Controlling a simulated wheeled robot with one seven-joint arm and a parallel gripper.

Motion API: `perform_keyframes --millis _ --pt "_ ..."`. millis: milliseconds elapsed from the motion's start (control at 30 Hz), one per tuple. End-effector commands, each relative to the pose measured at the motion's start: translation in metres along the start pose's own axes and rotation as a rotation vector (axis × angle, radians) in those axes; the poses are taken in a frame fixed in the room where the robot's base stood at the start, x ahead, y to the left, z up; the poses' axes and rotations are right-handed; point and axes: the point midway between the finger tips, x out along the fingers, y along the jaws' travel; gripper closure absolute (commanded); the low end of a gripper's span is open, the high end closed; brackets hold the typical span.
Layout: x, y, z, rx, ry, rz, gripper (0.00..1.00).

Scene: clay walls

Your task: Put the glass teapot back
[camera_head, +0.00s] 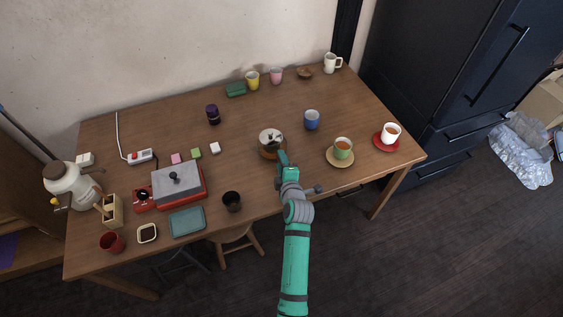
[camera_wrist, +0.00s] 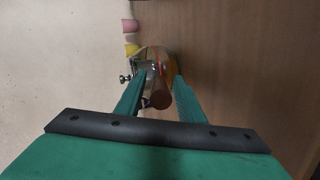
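The glass teapot (camera_head: 270,137), with a metal-looking top and dark contents, stands upright at the middle of the table, over a round brown wooden coaster (camera_head: 263,154). My gripper (camera_head: 282,157) is close at its near right side. In the wrist view my two green fingers (camera_wrist: 162,82) are apart, one on each side of the teapot's brown handle (camera_wrist: 159,97). The handle lies between them, and a narrow gap seems to show beside it. The teapot's body, seen beyond the handle, is partly hidden by the fingers.
A blue cup (camera_head: 312,120) and a green teacup on a saucer (camera_head: 342,150) stand right of the teapot. A dark cup (camera_head: 232,201) is at the near edge. A red stove with a grey box (camera_head: 178,184) stands left. Table between stove and teapot is mostly clear.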

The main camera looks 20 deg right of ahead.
Motion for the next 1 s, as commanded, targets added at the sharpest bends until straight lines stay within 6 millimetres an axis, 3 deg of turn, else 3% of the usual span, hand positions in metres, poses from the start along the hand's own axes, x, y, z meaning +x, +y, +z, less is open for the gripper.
perform_keyframes --millis 267,733,1000 --pt "-0.007 0.002 0.0 0.0 -0.001 0.0 0.65" --pt "-0.093 0.002 -0.001 0.0 0.0 -0.001 0.65" --pt "-0.119 0.002 -0.001 0.0 0.001 0.0 0.65"
